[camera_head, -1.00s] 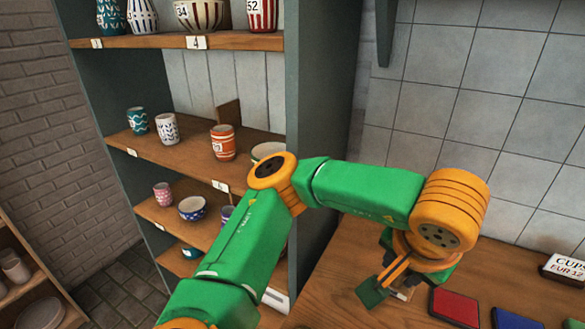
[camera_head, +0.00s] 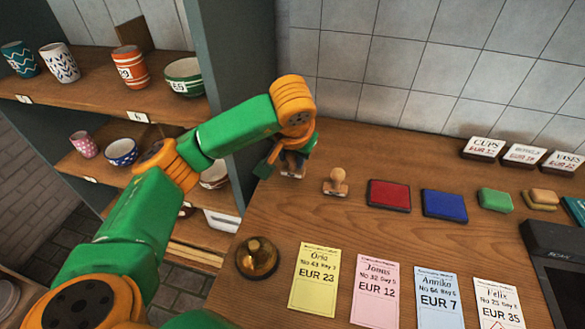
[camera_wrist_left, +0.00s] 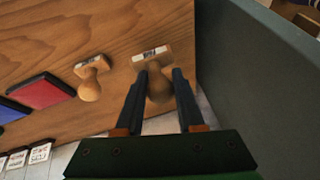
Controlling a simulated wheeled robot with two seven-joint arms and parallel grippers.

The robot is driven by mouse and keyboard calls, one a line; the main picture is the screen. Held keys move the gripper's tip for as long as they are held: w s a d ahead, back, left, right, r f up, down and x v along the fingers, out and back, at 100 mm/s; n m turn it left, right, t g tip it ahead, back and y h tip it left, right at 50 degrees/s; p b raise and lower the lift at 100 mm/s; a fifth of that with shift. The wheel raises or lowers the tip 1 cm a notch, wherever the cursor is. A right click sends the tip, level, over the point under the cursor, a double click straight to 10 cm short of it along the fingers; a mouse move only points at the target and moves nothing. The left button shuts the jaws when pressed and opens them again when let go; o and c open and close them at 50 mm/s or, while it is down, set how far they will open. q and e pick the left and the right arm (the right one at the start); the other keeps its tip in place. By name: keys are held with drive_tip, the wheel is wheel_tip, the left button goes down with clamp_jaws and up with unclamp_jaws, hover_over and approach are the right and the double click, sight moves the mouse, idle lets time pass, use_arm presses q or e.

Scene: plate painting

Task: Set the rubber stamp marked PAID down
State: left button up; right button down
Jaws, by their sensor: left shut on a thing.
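My left gripper (camera_head: 280,163) is shut on a wooden rubber stamp (camera_head: 293,171) at the left end of the counter, by the shelf's side panel. In the left wrist view the fingers (camera_wrist_left: 160,74) close around the stamp's round handle, and its pale block (camera_wrist_left: 152,54) with a small label points away from them. The label is too small to read, and I cannot tell whether the stamp touches the counter. A second wooden stamp (camera_head: 336,184) stands upright just right of it; it also shows in the left wrist view (camera_wrist_left: 91,80). My right gripper is out of view.
A red ink pad (camera_head: 389,195) and a blue one (camera_head: 445,205) lie to the right. A brass bell (camera_head: 257,259) and several paper slips (camera_head: 315,279) lie nearer the front. Bare counter surrounds the second stamp. The grey side panel (camera_head: 232,70) is close to my left gripper.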

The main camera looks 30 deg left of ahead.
sight(293, 165)
use_arm(q)
drive_tip(key=p+x, duration=0.1)
drive_tip(key=x, duration=0.2)
drive_tip(key=shift+s+d+f+p, duration=0.15)
drive_tip(key=shift+d+f+p, duration=0.05)
drive_tip(key=shift+f+p, duration=0.2)
drive_tip(key=shift+f, duration=0.3)
drive_tip(key=shift+f+b, duration=0.3)
drive_tip(key=shift+b, duration=0.1)
drive_tip(key=o, duration=1)
drive_tip(key=shift+r, duration=0.1)
drive_tip(key=shift+o, duration=0.2)
drive_tip(key=shift+r, duration=0.1)
